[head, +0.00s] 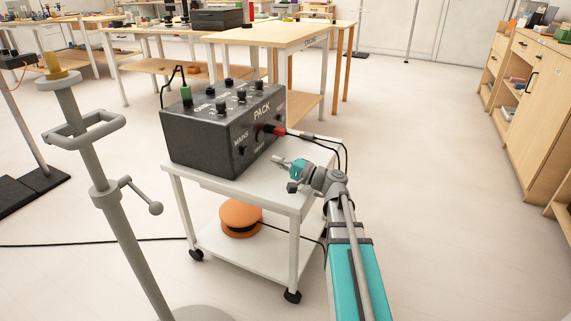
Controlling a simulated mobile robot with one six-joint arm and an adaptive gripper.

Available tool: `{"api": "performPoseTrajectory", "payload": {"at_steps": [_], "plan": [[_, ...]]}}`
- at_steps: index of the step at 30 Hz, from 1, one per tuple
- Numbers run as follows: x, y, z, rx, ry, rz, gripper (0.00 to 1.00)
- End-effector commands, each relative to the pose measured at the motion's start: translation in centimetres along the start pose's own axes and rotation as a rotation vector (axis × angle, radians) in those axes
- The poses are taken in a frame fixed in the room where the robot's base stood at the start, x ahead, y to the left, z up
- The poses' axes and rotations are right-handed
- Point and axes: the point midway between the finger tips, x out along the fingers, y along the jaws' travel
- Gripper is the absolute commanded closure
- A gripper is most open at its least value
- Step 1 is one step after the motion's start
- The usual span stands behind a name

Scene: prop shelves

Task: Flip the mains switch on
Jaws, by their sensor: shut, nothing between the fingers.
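The dark grey pack box (200,140) stands on a small white wheeled cart (225,184), with its printed front face turned toward my arm. A small dark switch (243,150) sits below the word MAINS on that face. Its on or off position is too small to tell. My gripper (278,160) is shut and empty. It is at the right of the picture's switch, in front of the box, and appears apart from it.
A red plug (279,131) with black cables sticks out of the box's face near my gripper. A grey stand (100,185) rises at the left. An orange reel (240,217) lies on the cart's lower shelf. Floor at the right is clear.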

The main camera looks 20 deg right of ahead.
Motion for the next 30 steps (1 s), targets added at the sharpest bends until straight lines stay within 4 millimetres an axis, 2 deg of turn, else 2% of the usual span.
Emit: {"api": "performPoseTrajectory", "payload": {"at_steps": [6, 16, 22, 30], "plan": [[3.2, -0.1, -0.1, 0.001, -0.002, 0.000, 1.00], [7.3, -0.1, 0.0, 0.001, -0.002, 0.000, 1.00], [8.6, 0.0, 0.0, 0.001, -0.001, 0.000, 1.00], [8.8, 0.0, 0.1, 0.001, -0.001, 0.000, 1.00]]}}
